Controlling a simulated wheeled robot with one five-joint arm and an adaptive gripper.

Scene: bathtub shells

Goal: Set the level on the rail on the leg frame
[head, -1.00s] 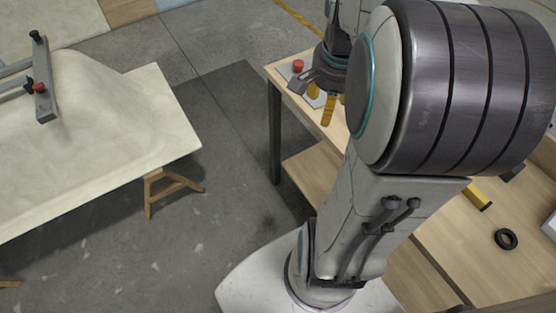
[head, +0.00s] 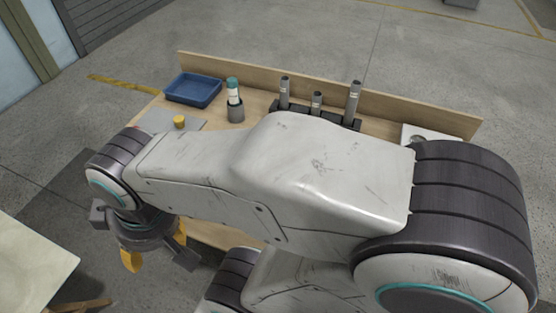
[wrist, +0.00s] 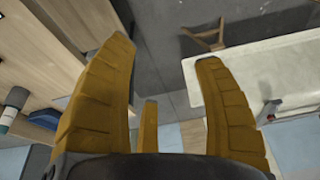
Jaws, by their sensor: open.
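My gripper (head: 155,255) hangs at the left of the head view, off the bench's left end and beside the pale tub shell (head: 28,265). In the wrist view, my gripper (wrist: 163,60) has its yellow fingers spread, with only floor between them. The shell (wrist: 300,70) shows there at the right. A grey part of the leg frame (wrist: 268,112) rests on it, partly cut off by the picture edge. I cannot make out its rail. I cannot see the level in either current view; my arm covers much of the bench.
On the bench stand a blue tray (head: 193,89), a bottle in a grey cup (head: 235,110), a grey plate with a yellow knob (head: 179,121) and a rack of several grey cylinders (head: 315,113). Floor lies between bench and shell.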

